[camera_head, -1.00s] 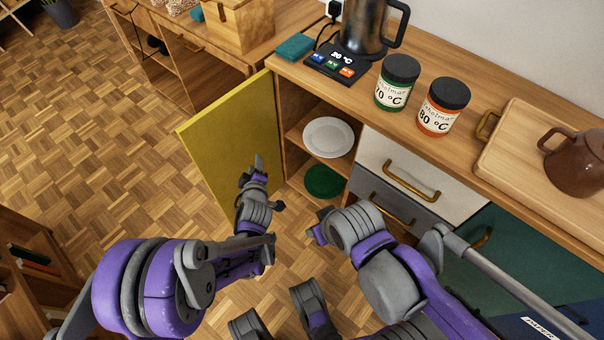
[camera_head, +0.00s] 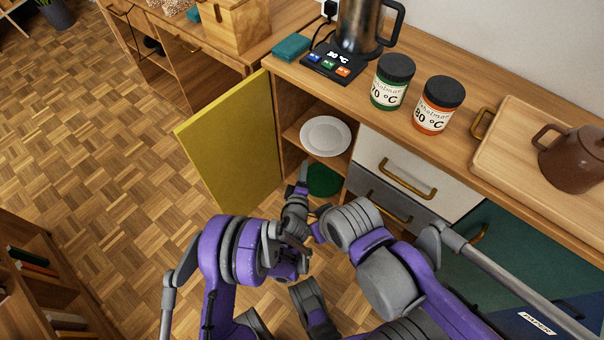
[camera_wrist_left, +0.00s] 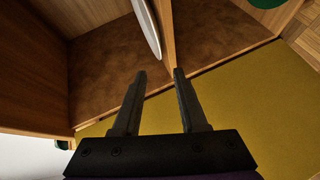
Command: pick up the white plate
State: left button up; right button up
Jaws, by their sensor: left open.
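The white plate (camera_head: 325,136) lies on the upper shelf inside the open cabinet in the head view. In the left wrist view the plate (camera_wrist_left: 148,27) shows edge-on at the top, beyond the fingertips. My left gripper (camera_head: 303,176) is in front of the cabinet opening, below the plate and apart from it. In the left wrist view its two fingers (camera_wrist_left: 162,75) are spread, with nothing between them. My right arm is at the lower right of the head view; I cannot make out its fingers.
The yellow door (camera_head: 228,145) stands open left of the cabinet. A green dish (camera_head: 323,181) sits in the lower compartment. The white drawer (camera_head: 398,165) is right of the opening. Jars (camera_head: 392,82) and a kettle (camera_head: 366,25) stand on the counter. The floor at left is clear.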

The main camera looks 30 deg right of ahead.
aim_at(306, 148)
pick_arm(q)
jog(key=shift+b+x, duration=1.35)
jog(key=shift+x, duration=3.55)
jog(key=shift+c, duration=0.2)
grip_shut()
